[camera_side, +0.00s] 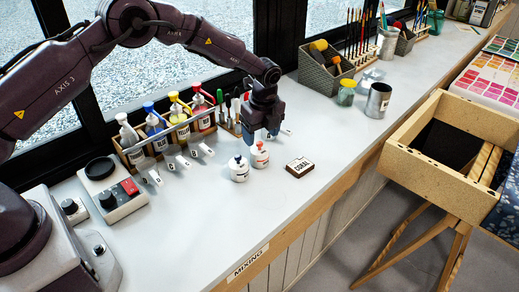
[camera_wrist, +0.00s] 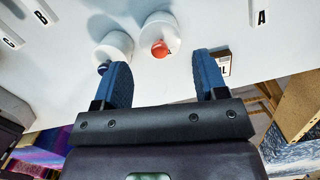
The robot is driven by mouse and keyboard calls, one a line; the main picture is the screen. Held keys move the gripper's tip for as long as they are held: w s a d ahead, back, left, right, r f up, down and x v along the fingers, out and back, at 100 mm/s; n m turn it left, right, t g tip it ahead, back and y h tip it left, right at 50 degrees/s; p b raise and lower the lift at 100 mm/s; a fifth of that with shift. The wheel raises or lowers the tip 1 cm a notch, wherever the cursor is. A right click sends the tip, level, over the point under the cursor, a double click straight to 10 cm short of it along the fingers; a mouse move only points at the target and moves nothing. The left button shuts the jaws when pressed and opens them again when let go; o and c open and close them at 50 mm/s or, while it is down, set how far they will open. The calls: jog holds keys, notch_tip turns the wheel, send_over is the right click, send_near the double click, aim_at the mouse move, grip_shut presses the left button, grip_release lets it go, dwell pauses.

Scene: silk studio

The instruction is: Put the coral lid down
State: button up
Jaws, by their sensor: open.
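The coral lid, with its coral-red knob (camera_side: 260,146), sits on top of a small white jar (camera_side: 260,160) on the bench. The knob also shows in the wrist view (camera_wrist: 160,49), between and beyond my blue fingertips. My gripper (camera_side: 262,137) is open and empty, pointing down just above the coral knob and apart from it, as far as I can tell. In the wrist view my two fingers (camera_wrist: 164,72) are spread wide. A second white jar (camera_side: 238,173) with a dark blue knob stands close on the left. A small block lettered CORAL (camera_side: 300,167) lies to the right.
A rack of bottles (camera_side: 165,133) with coloured caps stands to the left, with letter tags before it. The bench (camera_side: 235,225) is clear in front.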

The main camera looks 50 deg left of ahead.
aim_at(260, 143)
jog(key=f, duration=0.4)
jog(key=shift+a+f, duration=0.15)
jog(key=shift+a, duration=0.1)
jog(key=c, duration=0.8)
jog(key=shift+o, duration=0.2)
